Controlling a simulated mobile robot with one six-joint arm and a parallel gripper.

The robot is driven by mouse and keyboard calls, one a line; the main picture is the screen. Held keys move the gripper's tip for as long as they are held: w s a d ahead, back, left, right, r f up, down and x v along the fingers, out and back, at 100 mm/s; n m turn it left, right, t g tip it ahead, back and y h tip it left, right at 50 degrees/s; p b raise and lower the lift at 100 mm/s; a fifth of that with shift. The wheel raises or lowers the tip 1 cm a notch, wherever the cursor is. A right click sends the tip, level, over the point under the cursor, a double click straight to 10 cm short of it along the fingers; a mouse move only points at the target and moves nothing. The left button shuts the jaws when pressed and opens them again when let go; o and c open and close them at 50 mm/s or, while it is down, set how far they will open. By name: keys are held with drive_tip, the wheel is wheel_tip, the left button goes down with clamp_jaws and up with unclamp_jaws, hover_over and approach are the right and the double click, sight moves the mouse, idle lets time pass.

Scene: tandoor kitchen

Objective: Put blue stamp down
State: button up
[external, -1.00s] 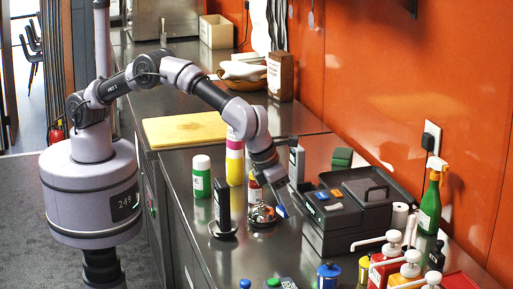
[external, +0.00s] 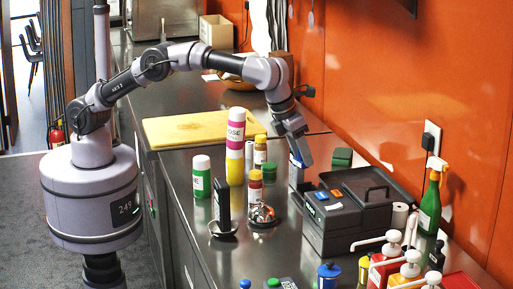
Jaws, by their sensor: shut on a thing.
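My gripper (external: 299,153) is above the steel counter, to the left of the black cash box, with its fingers pointing down. It is shut on the blue stamp (external: 296,160), of which only a small blue part shows at the fingertips. The rest of the stamp is hidden by the fingers. I cannot tell whether its lower end touches anything. A grey upright device (external: 295,176) stands right by the fingertips, partly covered by them.
The black cash box (external: 345,215) and a green block (external: 342,157) are to the right. The front counter stretch (external: 265,252) is bare.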

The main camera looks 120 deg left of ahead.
drive_tip(key=s+a+n+b, duration=0.2)
drive_tip(key=s+a+b, duration=0.15)
drive_tip(key=a, duration=1.25)
drive_tip(key=shift+m, duration=0.3)
drive_tip(key=f+b, duration=0.1)
drive_tip(key=f, duration=0.4)
drive_tip(key=f+b, duration=0.2)
drive_tip(key=f, duration=0.3)
drive_tip(key=f+b, duration=0.1)
drive_tip(key=f, duration=0.4)
drive_tip(key=shift+s+f, duration=0.2)
drive_tip(key=shift+s, duration=0.1)
drive_tip(key=shift+r, duration=0.15)
drive_tip(key=shift+f+b, duration=0.3)
drive_tip(key=shift+f, duration=0.25)
drive_tip(key=o, duration=1.4)
